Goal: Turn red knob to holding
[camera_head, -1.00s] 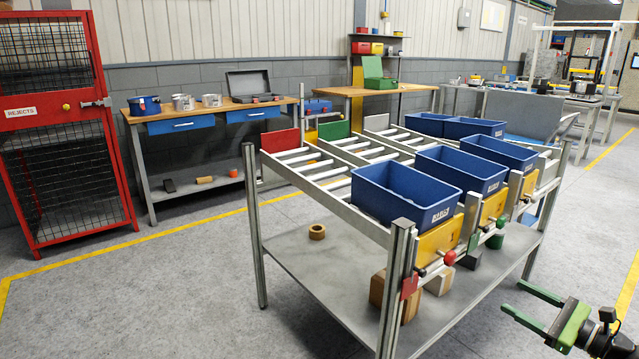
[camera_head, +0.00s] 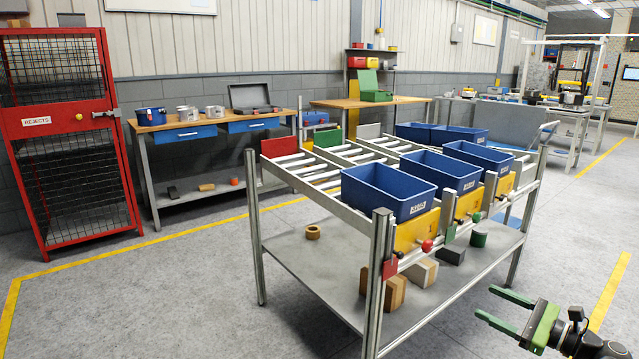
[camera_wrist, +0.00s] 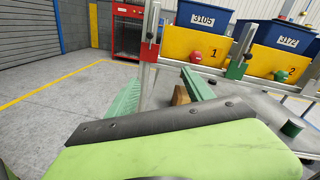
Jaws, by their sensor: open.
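The red knob (camera_head: 427,245) sits on the yellow front plate (camera_head: 405,234) of the nearest lane of the roller rack, below a blue bin (camera_head: 389,196). In the wrist view the red knob (camera_wrist: 196,54) shows on the plate marked 1. My gripper (camera_head: 496,305) is open and empty, to the right of the rack's front and apart from the knob. In the wrist view its green fingers (camera_wrist: 163,92) point toward the rack, with the knob beyond them. Any setting marks by the knob are too small to read.
A red tab (camera_head: 390,267) stands on the rack's near post. Other blue bins (camera_head: 441,171) fill the neighbouring lanes. Wooden blocks (camera_head: 393,290) lie on the lower shelf. A red reject cage (camera_head: 65,140) and a bench (camera_head: 205,130) stand behind. Floor right of the rack is clear.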

